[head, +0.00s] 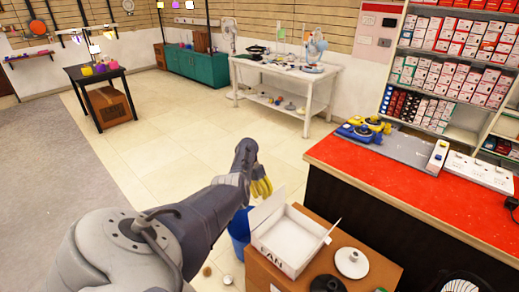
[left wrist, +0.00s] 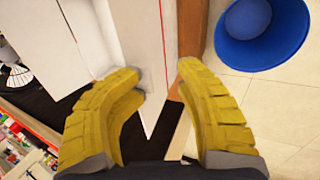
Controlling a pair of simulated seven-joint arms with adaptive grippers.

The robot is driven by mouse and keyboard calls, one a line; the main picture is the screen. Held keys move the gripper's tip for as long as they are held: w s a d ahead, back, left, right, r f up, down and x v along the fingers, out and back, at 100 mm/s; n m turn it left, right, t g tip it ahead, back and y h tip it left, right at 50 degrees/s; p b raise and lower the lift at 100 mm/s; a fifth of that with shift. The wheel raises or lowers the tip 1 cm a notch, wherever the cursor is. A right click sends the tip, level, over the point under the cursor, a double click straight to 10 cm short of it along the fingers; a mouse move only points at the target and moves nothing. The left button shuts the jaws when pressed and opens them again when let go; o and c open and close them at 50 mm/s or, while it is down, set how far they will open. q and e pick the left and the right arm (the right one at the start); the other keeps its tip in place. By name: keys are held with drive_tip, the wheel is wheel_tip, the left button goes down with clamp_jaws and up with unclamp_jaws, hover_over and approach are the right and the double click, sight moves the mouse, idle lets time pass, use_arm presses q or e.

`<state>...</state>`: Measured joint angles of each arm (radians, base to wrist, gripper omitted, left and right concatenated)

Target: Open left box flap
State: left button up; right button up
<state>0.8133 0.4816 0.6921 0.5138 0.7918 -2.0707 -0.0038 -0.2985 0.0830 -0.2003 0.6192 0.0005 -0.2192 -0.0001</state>
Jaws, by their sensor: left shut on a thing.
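The white box (head: 287,244) sits on a wooden cabinet, open at the top, with dark lettering on its front. Its left flap (head: 266,208) stands up and leans outward at the left rim. My left gripper (head: 262,188) has yellow fingers and is at the upper end of that flap. In the left wrist view the two yellow fingers of my left gripper (left wrist: 160,80) are on either side of a white panel, the flap (left wrist: 141,50), and are shut on it. The box's right flap (head: 330,232) points outward to the right. My right gripper is not in view.
A blue bin (head: 239,232) stands on the floor left of the wooden cabinet (head: 318,279); it also shows in the left wrist view (left wrist: 262,52). A white round-based item (head: 352,262) is right of the box. A red-topped counter (head: 430,190) lies beyond. The tiled floor behind is open.

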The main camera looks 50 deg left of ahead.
use_arm(q)
drive_tip(key=v, duration=1.1)
drive_tip(key=shift+r, duration=0.4)
drive_tip(key=shift+a, duration=0.1)
